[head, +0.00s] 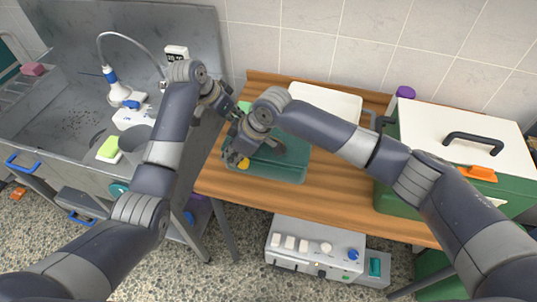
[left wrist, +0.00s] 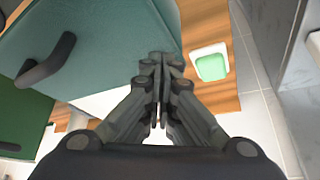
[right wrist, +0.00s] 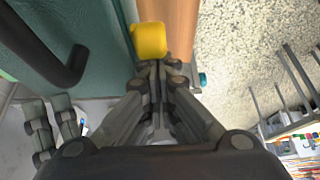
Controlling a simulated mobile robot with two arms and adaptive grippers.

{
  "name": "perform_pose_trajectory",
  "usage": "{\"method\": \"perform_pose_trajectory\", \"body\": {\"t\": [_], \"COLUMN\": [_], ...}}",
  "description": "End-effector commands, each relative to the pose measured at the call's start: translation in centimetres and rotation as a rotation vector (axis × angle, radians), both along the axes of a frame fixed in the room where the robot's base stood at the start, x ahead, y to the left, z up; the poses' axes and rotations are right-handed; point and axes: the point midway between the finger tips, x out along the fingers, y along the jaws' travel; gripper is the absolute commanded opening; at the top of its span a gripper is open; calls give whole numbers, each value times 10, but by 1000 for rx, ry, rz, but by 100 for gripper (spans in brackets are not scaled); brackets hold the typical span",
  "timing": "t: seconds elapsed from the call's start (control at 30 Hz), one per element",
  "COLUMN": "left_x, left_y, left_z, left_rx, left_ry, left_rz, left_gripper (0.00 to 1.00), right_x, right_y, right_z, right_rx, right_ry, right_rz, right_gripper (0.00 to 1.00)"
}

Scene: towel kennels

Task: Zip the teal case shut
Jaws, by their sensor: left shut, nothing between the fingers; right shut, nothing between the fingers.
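The teal case (head: 278,162) lies on the wooden table, partly hidden by my right arm. Its teal top and dark handle (left wrist: 48,62) fill the upper left of the left wrist view. A yellow tab (right wrist: 150,40) sits at the case's edge, just beyond my right fingertips; it also shows in the head view (head: 243,163). My right gripper (right wrist: 160,68) is shut and empty; whether it touches the tab is unclear. My left gripper (left wrist: 162,60) is shut and empty at a far corner of the case. The zip line itself cannot be made out.
A green block in a white dish (left wrist: 210,63) is near my left gripper. A white tray (head: 325,100) lies behind the case. A green box with a white lid (head: 465,128) stands to the right. A metal sink (head: 70,115) is on the left. Bare table (head: 335,185) shows right of the case.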

Motion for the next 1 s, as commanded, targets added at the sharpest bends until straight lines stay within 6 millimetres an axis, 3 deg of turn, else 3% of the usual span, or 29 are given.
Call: {"method": "perform_pose_trajectory", "body": {"t": [1.0], "left_x": [-3], "left_y": [1], "left_z": [-5], "left_rx": [3], "left_ry": [11], "left_rz": [-1], "left_gripper": [0], "right_x": [-15], "right_y": [-61], "right_z": [-1], "right_rx": [-2], "right_ry": [1], "right_rz": [-1], "right_gripper": [0]}}
